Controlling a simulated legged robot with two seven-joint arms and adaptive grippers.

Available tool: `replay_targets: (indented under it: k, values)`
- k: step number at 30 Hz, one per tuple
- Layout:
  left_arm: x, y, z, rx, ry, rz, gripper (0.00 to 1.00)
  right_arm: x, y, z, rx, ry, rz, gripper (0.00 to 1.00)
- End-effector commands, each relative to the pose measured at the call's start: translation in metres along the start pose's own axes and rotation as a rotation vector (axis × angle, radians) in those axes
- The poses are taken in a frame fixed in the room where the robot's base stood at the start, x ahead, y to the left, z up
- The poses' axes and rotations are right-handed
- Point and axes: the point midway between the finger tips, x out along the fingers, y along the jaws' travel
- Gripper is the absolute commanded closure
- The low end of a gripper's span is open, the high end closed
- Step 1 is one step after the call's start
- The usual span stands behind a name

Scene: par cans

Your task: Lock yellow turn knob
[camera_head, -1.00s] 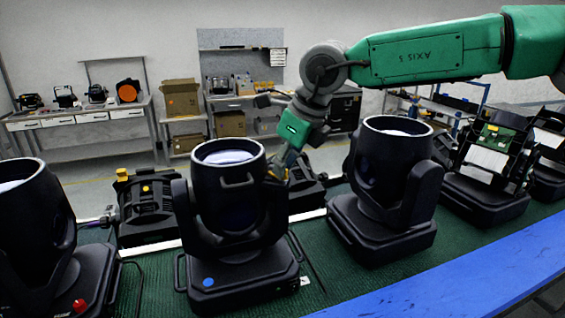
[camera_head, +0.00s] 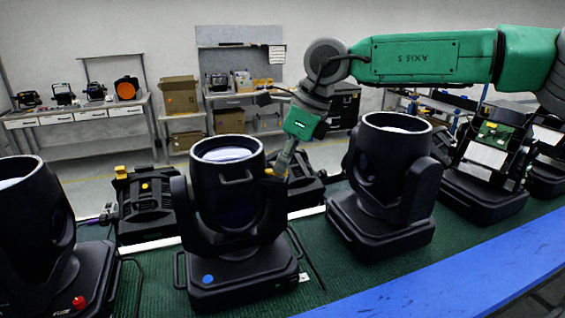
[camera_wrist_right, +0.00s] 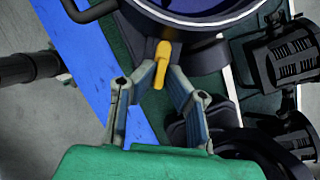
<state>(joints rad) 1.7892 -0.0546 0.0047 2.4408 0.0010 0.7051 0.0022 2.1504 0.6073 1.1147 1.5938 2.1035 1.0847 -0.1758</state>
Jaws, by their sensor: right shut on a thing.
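The black moving-head light (camera_head: 245,230) stands on the green bench top, its round lens barrel tilted up. A small yellow turn knob (camera_head: 269,172) sits on its right side, by the barrel. In the right wrist view the yellow knob (camera_wrist_right: 161,62) sticks out below the barrel rim. My right gripper (camera_head: 281,167) reaches down to the knob from behind and right. In the wrist view my right gripper (camera_wrist_right: 160,72) has its two fingertips closed in around the knob, one on each side. My left gripper is not in view.
Other black lights stand on the left (camera_head: 30,215) and the right (camera_head: 385,180), close beside this one. A black fixture with yellow parts (camera_head: 145,205) is behind. A blue strip (camera_head: 470,280) runs along the front right edge of the green bench (camera_head: 330,275).

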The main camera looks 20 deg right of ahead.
Motion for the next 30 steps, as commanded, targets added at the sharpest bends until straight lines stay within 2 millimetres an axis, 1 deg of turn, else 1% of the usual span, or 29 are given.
replay_targets:
  k: [1, 3, 4, 11, 14, 17, 20, 24, 30]
  values:
    - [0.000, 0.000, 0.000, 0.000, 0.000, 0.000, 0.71, -0.004, -0.003, 0.003, 0.000, -0.010, -0.010, 1.00]
    - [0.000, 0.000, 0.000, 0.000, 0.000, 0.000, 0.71, -0.004, -0.003, 0.003, 0.000, -0.010, -0.010, 1.00]
    - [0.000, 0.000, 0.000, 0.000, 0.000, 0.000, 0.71, -0.004, -0.003, 0.003, 0.000, -0.010, -0.010, 0.84]
    - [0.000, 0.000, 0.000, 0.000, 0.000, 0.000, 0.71, -0.003, -0.001, 0.001, 0.000, -0.005, -0.006, 0.84]
    - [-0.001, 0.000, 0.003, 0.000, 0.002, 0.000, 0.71, -0.007, -0.001, 0.001, 0.000, -0.006, -0.006, 0.84]
    - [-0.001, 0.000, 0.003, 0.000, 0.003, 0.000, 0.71, -0.019, -0.001, 0.001, 0.001, -0.008, -0.007, 0.84]
    - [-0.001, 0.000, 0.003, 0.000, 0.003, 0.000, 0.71, -0.038, -0.002, 0.001, 0.002, -0.008, -0.007, 0.84]
    - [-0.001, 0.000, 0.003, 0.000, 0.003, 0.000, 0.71, -0.069, -0.002, 0.001, 0.001, -0.009, -0.007, 0.84]
    - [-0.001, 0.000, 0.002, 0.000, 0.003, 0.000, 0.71, -0.104, -0.003, 0.001, 0.001, -0.009, -0.006, 0.84]
